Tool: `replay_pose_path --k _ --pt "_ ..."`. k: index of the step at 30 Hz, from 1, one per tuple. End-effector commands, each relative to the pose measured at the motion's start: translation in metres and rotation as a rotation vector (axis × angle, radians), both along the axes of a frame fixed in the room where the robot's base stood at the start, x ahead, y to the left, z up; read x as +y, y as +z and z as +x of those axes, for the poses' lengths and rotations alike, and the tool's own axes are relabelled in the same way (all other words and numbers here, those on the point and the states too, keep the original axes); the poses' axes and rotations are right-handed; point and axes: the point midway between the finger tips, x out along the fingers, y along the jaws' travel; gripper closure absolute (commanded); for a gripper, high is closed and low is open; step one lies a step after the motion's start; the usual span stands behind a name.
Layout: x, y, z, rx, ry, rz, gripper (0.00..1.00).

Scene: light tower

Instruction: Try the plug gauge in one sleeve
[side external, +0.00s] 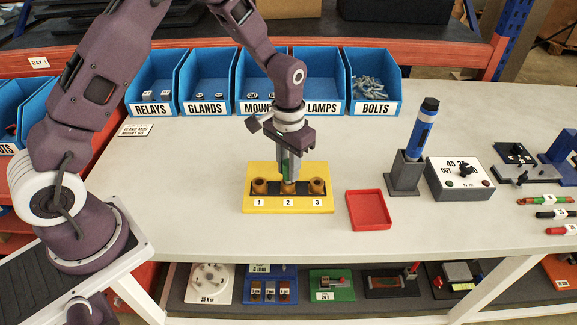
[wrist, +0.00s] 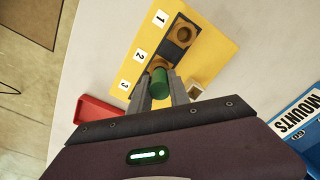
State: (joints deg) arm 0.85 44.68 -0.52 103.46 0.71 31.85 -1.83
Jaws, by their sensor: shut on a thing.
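The yellow block (side external: 250,207) carries a row of three brown sleeves over labels 1, 2 and 3. Sleeve 1 (side external: 259,186) and sleeve 3 (side external: 317,186) stand open to view. My gripper (side external: 288,172) points down over sleeve 2 (side external: 288,188). It is shut on the plug gauge, whose green handle (wrist: 159,83) shows between the fingers in the wrist view. The gauge's lower end is hidden, so I cannot tell whether it is inside sleeve 2 or just above it. Sleeve 1 (wrist: 183,34) shows its empty bore in the wrist view.
An empty red tray (side external: 369,210) lies right of the block. A grey holder (side external: 404,176) with a blue tool and a white meter box (side external: 459,180) stand farther right. Blue bins (side external: 375,85) line the back. The bench left of the block is clear.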

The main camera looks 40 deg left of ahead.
Motion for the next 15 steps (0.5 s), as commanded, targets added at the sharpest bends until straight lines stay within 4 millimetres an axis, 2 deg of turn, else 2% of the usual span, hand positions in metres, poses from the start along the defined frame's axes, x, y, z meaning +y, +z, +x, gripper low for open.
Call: replay_pose_path --k 15 --pt "0.0 0.0048 0.0006 -0.002 0.0 0.0 1.0"
